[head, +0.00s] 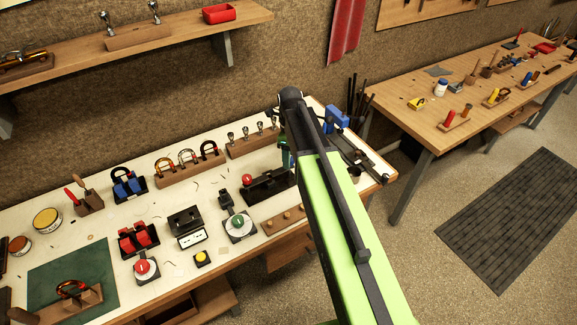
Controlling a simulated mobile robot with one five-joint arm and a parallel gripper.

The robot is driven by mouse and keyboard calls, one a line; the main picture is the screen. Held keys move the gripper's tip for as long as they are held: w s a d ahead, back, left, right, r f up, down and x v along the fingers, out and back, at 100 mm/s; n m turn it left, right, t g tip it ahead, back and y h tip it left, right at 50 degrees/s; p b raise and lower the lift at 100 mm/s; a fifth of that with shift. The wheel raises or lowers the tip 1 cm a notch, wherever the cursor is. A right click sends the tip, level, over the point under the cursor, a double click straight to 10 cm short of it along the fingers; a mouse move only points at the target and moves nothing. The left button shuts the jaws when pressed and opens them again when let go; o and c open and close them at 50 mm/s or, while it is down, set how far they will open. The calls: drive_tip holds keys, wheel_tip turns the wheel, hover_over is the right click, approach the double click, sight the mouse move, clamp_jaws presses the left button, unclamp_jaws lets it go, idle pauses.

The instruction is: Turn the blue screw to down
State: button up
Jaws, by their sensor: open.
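I cannot make out for certain which thing is the blue screw. A dark fixture with two blue parts (129,187) stands on the cream-topped bench at the back left. A blue block-like thing (337,120) stands at the bench's right end, partly behind my arm. My arm reaches up from the lower right to its dark elbow over the bench's right part. The rest of the arm drops behind it, and my gripper is hidden there.
The bench (75,225) holds red-levered fixtures (139,238), a red-knobbed dial (146,268), a green-knobbed dial (239,225) and wooden racks (190,168). A wall shelf (180,45) hangs above. A second bench (405,90) stands right. Floor is clear around the dark mat (515,220).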

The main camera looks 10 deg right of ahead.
drive_tip(key=shift+f, duration=0.1)
drive_tip(key=c, duration=1.1)
drive_tip(key=shift+a, duration=0.15)
clamp_jaws()
drive_tip(key=shift+n, duration=0.3)
